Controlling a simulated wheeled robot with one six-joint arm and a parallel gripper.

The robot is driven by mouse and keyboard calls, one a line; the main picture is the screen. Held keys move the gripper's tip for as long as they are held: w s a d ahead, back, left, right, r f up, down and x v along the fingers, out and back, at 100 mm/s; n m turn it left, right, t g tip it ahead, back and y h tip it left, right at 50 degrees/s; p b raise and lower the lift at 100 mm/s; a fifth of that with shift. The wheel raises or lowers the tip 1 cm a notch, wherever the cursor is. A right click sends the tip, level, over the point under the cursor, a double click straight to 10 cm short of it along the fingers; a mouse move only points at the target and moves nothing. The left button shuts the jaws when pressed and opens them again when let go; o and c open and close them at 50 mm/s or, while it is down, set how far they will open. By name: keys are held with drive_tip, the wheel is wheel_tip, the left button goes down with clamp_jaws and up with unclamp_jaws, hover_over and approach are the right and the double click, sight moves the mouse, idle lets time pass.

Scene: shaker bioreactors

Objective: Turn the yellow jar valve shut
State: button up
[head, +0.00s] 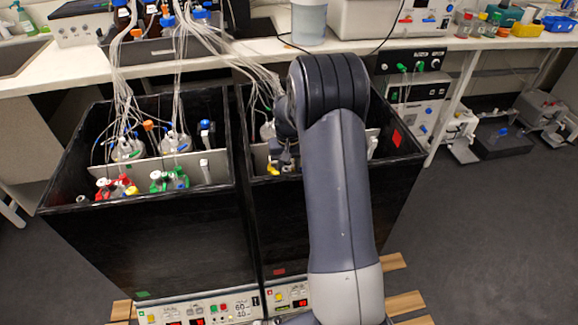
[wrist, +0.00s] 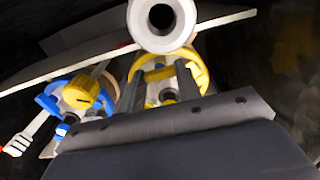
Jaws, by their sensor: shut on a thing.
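The yellow jar (wrist: 203,72) is in the middle of the wrist view, with a yellow ring around its top. My gripper (wrist: 161,92) reaches over it, one finger on each side of its small yellow valve (wrist: 152,104). The gripper is shut on that valve, which the fingers and palm partly hide, so I cannot read its angle well. In the head view my gripper (head: 283,155) is down inside the right black shaker box (head: 345,215), with a bit of yellow (head: 273,169) just below it.
A blue-ringed jar (wrist: 48,103) with a yellow valve (wrist: 82,95) stands close left of my gripper. A pale round tube end (wrist: 162,14) is just beyond. In the head view, tubes (head: 255,75) hang into both boxes; the left box (head: 140,240) holds red and green capped jars.

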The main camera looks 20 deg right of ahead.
idle(0.3)
drive_tip(key=o, duration=1)
wheel_tip(320, 180, up, 11)
drive_tip(key=shift+p, duration=0.3)
drive_tip(key=shift+f, duration=0.15)
wheel_tip(320, 180, down, 10)
drive_tip(key=shift+f+b, duration=0.15)
drive_tip(key=shift+b, duration=0.15)
drive_tip(key=shift+f, duration=0.25)
drive_tip(key=shift+n, duration=0.3)
